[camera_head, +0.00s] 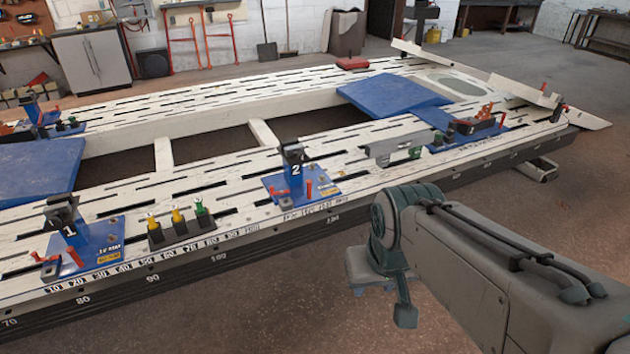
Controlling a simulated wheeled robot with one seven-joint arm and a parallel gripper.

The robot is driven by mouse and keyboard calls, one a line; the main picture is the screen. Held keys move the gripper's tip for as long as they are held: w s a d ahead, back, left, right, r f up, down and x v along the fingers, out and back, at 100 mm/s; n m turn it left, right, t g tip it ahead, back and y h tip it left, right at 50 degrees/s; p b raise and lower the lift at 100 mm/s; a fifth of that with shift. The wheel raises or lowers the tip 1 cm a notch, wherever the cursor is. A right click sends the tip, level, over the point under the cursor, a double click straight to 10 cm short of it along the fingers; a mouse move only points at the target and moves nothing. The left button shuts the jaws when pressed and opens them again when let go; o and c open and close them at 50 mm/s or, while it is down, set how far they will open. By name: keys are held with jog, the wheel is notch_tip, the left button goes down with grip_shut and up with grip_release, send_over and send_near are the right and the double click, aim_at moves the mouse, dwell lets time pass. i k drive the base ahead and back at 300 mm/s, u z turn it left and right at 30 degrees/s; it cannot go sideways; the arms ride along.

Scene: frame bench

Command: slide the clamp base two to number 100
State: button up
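Clamp base two (302,187) is a blue plate with a dark upright clamp marked 2 and red handles. It sits on the near rail of the white slotted frame bench (350,150), to the right of the small number strip's 100 end (250,227). A larger 100 (219,257) shows on the dark side edge, farther left. My gripper (402,305) hangs in front of the bench, right of and nearer than clamp base two, apart from it. Its fingers are partly hidden by my arm, so I cannot tell its opening.
Clamp base one (88,246) stands at the left end of the strip. A dark holder with yellow and green-topped pieces (181,228) stands between the two bases. A grey bar clamp (395,147) sits on the rail to the right. Floor in front is clear.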

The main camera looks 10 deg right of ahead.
aim_at(304, 184)
jog(key=z, duration=0.6)
jog(key=i, duration=2.2)
jog(key=u, duration=0.65)
